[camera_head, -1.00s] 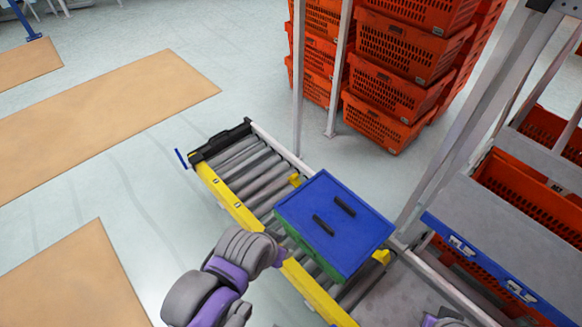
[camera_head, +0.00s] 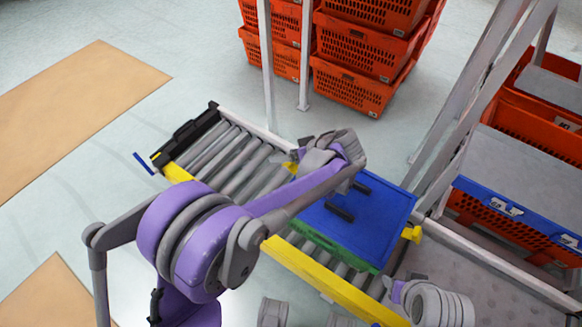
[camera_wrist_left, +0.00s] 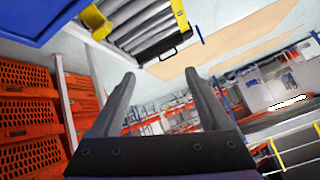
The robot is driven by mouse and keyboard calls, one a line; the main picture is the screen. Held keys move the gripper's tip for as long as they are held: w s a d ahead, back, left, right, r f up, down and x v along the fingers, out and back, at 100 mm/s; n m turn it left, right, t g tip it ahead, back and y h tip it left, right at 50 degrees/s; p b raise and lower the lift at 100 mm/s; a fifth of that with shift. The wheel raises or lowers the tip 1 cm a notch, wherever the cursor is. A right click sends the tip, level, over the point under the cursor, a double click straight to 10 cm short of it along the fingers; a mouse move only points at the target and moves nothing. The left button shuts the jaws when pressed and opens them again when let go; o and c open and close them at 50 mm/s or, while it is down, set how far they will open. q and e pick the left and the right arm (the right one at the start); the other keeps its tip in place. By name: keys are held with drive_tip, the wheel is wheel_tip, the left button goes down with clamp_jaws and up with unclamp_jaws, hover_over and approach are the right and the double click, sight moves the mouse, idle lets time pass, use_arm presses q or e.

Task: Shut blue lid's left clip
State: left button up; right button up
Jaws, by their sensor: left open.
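The blue lid (camera_head: 375,225) lies on a green box (camera_head: 335,248) on the roller conveyor, with two black bars (camera_head: 340,213) on its top. Its left clip cannot be made out; my left arm covers the lid's far left corner. My left gripper (camera_head: 345,150) is over that corner in the head view, its fingers hard to see there. In the left wrist view the left gripper (camera_wrist_left: 160,78) is open, with nothing between its fingers. Part of the blue lid (camera_wrist_left: 30,18) shows at that view's top left. Part of my right arm shows at the bottom right; its gripper cannot be seen.
The conveyor has a yellow rail (camera_head: 310,273) and yellow brackets (camera_head: 412,233) beside the box. White posts (camera_head: 267,70) stand behind it. Stacked orange totes (camera_head: 350,90) are at the back, and a rack with totes (camera_head: 510,125) at the right. Bare rollers (camera_head: 235,160) lie left of the box.

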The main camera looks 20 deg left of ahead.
use_arm(q)
drive_tip(key=w+d+f+n+y+b, duration=0.1)
drive_tip(key=w+d+f, duration=0.1)
drive_tip(key=f, duration=0.2)
drive_tip(key=w+d+f+n+y+b, duration=0.1)
drive_tip(key=w+d+f+n+b, duration=0.1)
drive_tip(key=d+f, duration=0.1)
drive_tip(key=w+d+f+n+t+y+b, duration=0.1)
drive_tip(key=w+d+f, duration=0.1)
drive_tip(key=f, duration=0.3)
drive_tip(key=shift+w+d+f+n+y, duration=0.1)
drive_tip(key=shift+w+d+n+y, duration=0.1)
drive_tip(key=shift+w+n+y, duration=0.15)
drive_tip(key=shift+w+f, duration=0.1)
drive_tip(key=shift+f, duration=0.1)
drive_tip(key=b+x, duration=0.2)
drive_tip(key=x, duration=0.8)
drive_tip(key=shift+w+a, duration=0.15)
drive_tip(key=shift+a, duration=0.2)
use_arm(e)
wheel_tip(320, 180, down, 9)
drive_tip(key=shift+w, duration=0.4)
use_arm(q)
clamp_jaws()
use_arm(e)
drive_tip(key=shift+r, duration=0.1)
